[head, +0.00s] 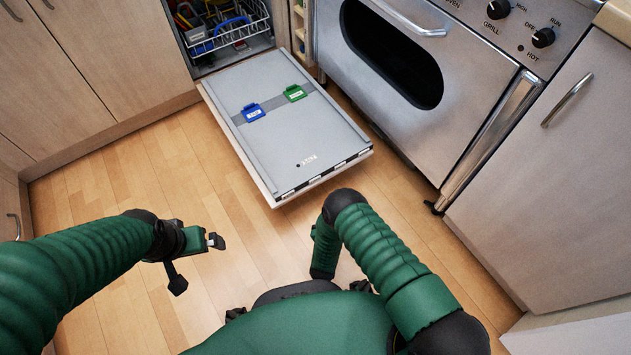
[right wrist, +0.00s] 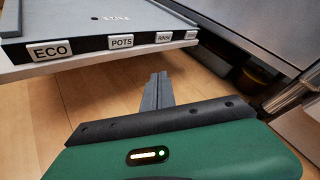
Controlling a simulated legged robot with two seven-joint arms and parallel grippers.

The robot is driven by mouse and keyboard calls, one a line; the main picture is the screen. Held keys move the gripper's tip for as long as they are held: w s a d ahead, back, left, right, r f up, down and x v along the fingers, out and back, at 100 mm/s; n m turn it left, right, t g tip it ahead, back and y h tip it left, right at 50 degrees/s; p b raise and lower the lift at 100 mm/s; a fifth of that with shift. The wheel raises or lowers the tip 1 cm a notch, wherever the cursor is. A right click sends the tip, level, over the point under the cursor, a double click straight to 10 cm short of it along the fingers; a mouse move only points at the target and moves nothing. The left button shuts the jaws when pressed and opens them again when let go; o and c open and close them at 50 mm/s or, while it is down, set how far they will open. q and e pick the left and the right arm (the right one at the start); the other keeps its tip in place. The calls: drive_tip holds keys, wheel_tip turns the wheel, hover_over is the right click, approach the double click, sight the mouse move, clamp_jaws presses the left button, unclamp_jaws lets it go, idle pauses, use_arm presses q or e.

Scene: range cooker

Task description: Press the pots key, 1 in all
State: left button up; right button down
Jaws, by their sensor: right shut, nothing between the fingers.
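The pots key (right wrist: 122,42) is a pale button marked POTS on the dark strip along the front edge of the open dishwasher door (head: 270,150). It sits between the eco key (right wrist: 49,52) and the rinse key (right wrist: 163,37). My right gripper (right wrist: 158,76) is shut and empty, its fingertips below and a little right of the pots key in the right wrist view. It looks apart from the keys. In the head view the right fingers are hidden behind my own arm. My left gripper (head: 197,262) is open and empty above the floor, left of the door.
The dishwasher rack (head: 235,30) with dishes is behind the lowered door. A steel range cooker (head: 440,130) stands to the right. The wooden floor (head: 120,190) is clear at left.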

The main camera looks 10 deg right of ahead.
drive_tip(key=w+a+b, duration=0.3)
drive_tip(key=w+b, duration=0.1)
drive_tip(key=w, duration=0.4)
idle(1.9)
drive_tip(key=shift+w+a+r+b, duration=0.1)
drive_tip(key=shift+w+b, duration=0.2)
drive_tip(key=shift+b, duration=0.05)
